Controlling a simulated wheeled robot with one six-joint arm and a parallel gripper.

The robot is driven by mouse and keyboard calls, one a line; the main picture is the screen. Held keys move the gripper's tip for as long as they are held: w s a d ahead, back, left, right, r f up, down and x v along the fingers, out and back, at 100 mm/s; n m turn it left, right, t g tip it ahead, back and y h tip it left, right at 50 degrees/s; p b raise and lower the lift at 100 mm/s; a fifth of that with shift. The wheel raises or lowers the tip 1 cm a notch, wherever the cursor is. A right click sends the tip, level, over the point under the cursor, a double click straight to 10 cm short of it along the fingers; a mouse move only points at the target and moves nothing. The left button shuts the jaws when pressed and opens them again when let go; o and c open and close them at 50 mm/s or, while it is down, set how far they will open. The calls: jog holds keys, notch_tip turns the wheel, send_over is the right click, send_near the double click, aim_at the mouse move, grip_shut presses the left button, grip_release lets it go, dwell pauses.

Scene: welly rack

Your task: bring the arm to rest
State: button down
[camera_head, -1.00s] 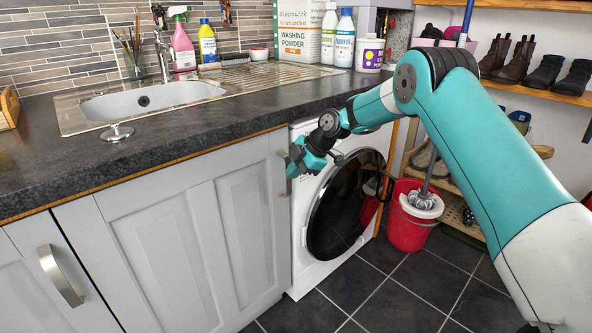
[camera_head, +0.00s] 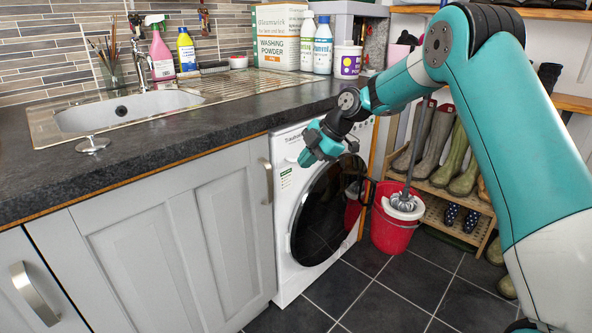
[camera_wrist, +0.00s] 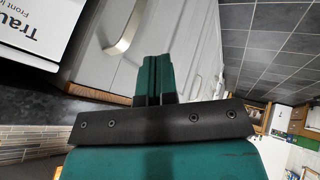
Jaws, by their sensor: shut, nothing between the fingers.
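My gripper (camera_head: 312,152) is in front of the upper left part of the washing machine (camera_head: 288,215) in the head view, below the counter edge. My arm reaches in from the right side of that view. In the wrist view my gripper (camera_wrist: 157,75) shows its two teal fingers pressed together, with nothing between them. A cabinet door with a metal handle (camera_wrist: 126,32) lies behind the fingers there.
The dark counter (camera_head: 200,130) with a sink (camera_head: 130,108) runs along the left. A red bucket (camera_head: 392,230) with a mop stands right of the washing machine. A wooden rack (camera_head: 470,200) holds several boots. The tiled floor (camera_head: 375,300) in front is clear.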

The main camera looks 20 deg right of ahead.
jog(key=s+a+r+m+g, duration=0.1)
jog(key=s+a+r+m, duration=0.3)
jog(key=s, duration=0.3)
jog(key=s+a+r+m+g, duration=0.1)
jog(key=s+a+r, duration=0.35)
jog(key=s, duration=0.35)
jog(key=s+a+m+g+h, duration=0.2)
jog(key=s+m, duration=0.6)
jog(key=s, duration=1.6)
notch_tip(320, 180, up, 20)
jog(key=a+p, duration=0.1)
jog(key=p, duration=1.9)
jog(key=shift+s+f+m+t, duration=0.2)
jog(key=shift+s+m+t, duration=0.1)
jog(key=shift+s+m, duration=0.15)
